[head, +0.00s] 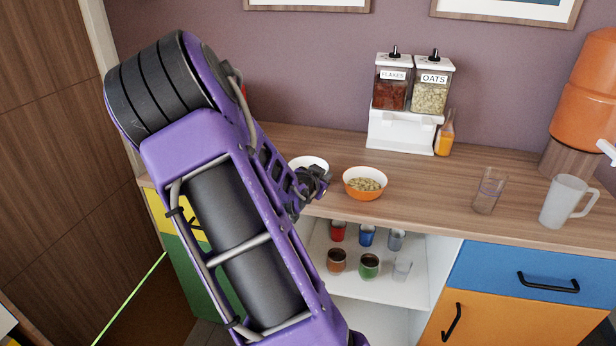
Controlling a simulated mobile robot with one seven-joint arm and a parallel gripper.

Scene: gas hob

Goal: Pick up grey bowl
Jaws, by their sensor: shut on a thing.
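A bowl with a pale, whitish inside (308,162) is at the counter's left part, in the head view. Only its upper part shows; my arm and gripper hide its front and left side, so I cannot see its outer colour. My gripper (318,178) is at the bowl's near right edge and is shut on it. The fingertips are small and partly hidden. I cannot tell whether the bowl touches the counter or is a little above it.
An orange bowl of cereal (365,183) stands close to the right of my gripper on the wooden counter (420,200). A white cereal dispenser (401,132) and a juice bottle (445,134) stand behind. A glass (489,190), a pitcher (566,201) and an orange dispenser (583,95) are at right.

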